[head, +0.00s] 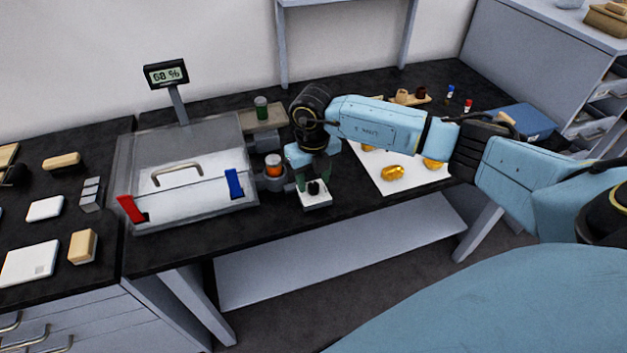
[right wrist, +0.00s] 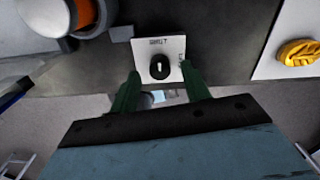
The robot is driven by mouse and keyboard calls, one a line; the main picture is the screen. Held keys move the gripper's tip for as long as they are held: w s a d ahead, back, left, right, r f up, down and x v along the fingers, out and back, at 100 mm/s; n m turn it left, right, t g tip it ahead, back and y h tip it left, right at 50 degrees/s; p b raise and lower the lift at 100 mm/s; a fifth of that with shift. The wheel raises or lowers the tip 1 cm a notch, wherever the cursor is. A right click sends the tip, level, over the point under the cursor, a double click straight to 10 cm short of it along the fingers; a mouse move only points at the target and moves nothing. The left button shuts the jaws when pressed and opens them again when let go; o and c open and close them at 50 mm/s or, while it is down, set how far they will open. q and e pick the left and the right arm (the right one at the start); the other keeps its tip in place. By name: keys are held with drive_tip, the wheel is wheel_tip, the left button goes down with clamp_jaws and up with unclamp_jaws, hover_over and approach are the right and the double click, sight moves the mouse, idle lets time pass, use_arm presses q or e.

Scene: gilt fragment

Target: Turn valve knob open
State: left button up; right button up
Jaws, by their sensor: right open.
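The valve knob is a small black round knob (right wrist: 159,67) on a white plate (right wrist: 172,47) marked "SHUT" at its top; a second label at the plate's right side is partly hidden. A white mark on the knob points up toward "SHUT". In the head view the knob (head: 314,187) sits at the table's front edge. My right gripper (right wrist: 163,73) is open, with one green finger on each side of the knob; I cannot tell whether they touch it. In the head view my right gripper (head: 315,180) comes down over the plate. My left gripper is not in view.
Left of the knob stands a grey chamber box (head: 205,180) with red and blue latches and a "68 %" display (head: 166,74). A white sheet (head: 420,180) with gold pieces lies to the right.

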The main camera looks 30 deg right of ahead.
drive_tip(key=shift+f, duration=0.7)
drive_tip(key=c, duration=1)
